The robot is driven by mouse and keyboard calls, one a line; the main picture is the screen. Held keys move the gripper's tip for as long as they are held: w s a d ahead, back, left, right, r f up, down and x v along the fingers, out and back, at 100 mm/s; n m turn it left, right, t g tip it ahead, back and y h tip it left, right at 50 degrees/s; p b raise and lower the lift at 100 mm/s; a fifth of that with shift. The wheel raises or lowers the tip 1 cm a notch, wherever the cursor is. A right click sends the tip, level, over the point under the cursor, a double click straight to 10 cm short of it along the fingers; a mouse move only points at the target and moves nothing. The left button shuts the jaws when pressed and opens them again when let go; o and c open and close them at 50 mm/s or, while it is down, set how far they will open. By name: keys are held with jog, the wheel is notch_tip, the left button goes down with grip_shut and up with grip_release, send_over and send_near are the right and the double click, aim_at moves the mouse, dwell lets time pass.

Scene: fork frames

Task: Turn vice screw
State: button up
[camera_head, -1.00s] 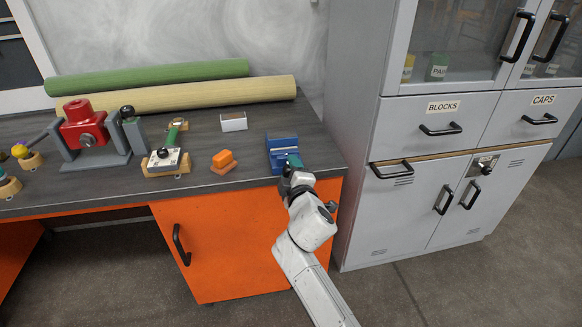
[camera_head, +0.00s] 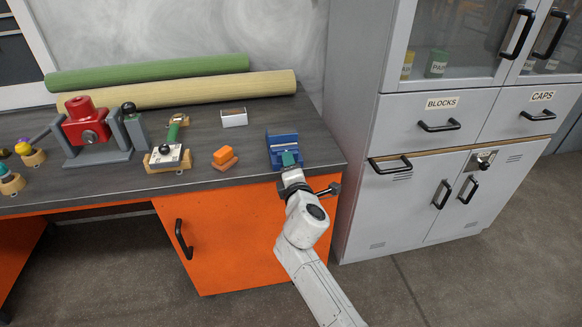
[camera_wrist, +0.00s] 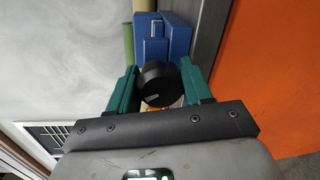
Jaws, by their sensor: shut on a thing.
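The blue vice (camera_head: 282,141) sits on the right end of the grey bench top, near its front edge. In the wrist view its blue body (camera_wrist: 178,32) is straight ahead. The vice screw's round black knob (camera_wrist: 155,82) lies between my two green fingers. My gripper (camera_wrist: 158,68) is shut on this knob. In the head view my gripper (camera_head: 290,160) is at the front of the vice, and my wrist hides the knob.
An orange block (camera_head: 224,157), a small white box (camera_head: 234,118) and a red device (camera_head: 86,124) stand left on the bench. A grey cabinet (camera_head: 362,120) stands right of the bench. An orange door (camera_head: 225,240) is below.

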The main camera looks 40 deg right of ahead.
jog(key=shift+a+f, duration=0.1)
jog(key=shift+a, duration=0.1)
jog(key=o, duration=0.8)
jog(key=shift+w, duration=0.1)
jog(key=shift+c, duration=0.2)
jog(key=shift+o, duration=1.4)
jog(key=shift+d, duration=0.1)
jog(key=v, duration=1.1)
